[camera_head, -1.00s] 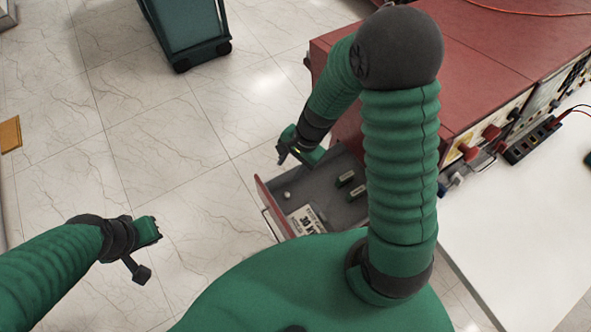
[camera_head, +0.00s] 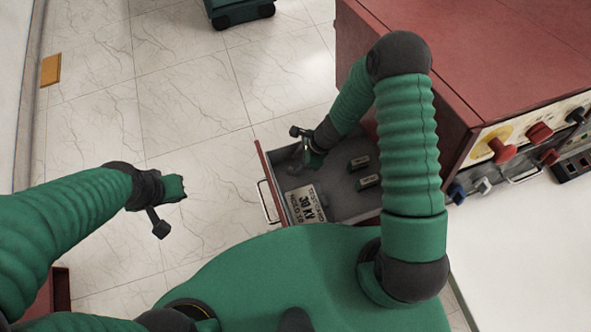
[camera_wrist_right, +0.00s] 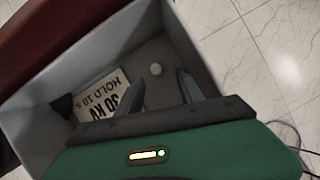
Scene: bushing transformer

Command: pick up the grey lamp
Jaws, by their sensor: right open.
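A small pale round thing (camera_wrist_right: 155,69), perhaps the end of the grey lamp, lies in the open drawer (camera_head: 264,165). In the right wrist view it is just beyond and between my right fingertips (camera_wrist_right: 161,86), which are apart and empty. In the head view my right gripper (camera_head: 306,158) is over the far left part of the drawer, and the round thing cannot be made out there. No other lamp can be made out. My left gripper (camera_head: 172,190) is over the floor at the left, away from the drawer; its jaws are not clear.
The drawer also holds a 30 kV sign (camera_head: 305,203) and two small dark blocks (camera_head: 359,162). Drawer walls stand around my right gripper. A red cabinet (camera_head: 470,65) with knobs stands at the right.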

